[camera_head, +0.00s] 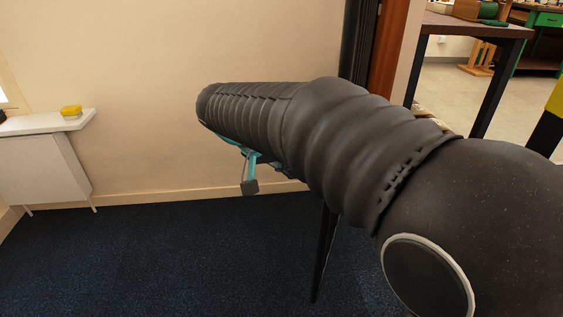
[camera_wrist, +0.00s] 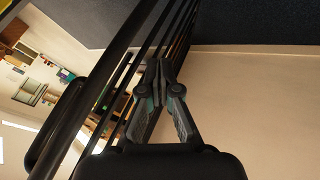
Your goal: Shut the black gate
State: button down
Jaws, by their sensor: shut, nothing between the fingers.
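The black gate (camera_head: 358,42) stands upright beside a brown door post, at the top middle of the head view. It looks narrow there, as if seen nearly edge-on, and my arm hides its middle. A thin dark upright (camera_head: 324,258) shows below my arm and seems to be its lower part. In the wrist view, the gate's long parallel black bars (camera_wrist: 122,52) run slantwise just left of my gripper (camera_wrist: 160,66). My gripper is shut and empty, its tips close to the bars; I cannot tell whether they touch. In the head view, a teal and dark part of it (camera_head: 250,186) shows under my arm.
The brown door post (camera_head: 394,45) borders an opening to a room with a dark table (camera_head: 475,28) and a green bench (camera_head: 545,18). A plain wall (camera_head: 200,40) and a white shelf unit (camera_head: 40,165) stand left. Blue carpet (camera_head: 180,260) is clear.

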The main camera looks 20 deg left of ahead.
jog(key=w+d+f, duration=0.2)
jog(key=d, duration=0.3)
jog(key=shift+w+f, duration=0.35)
jog(key=shift+f, duration=0.05)
jog(key=shift+d, duration=0.1)
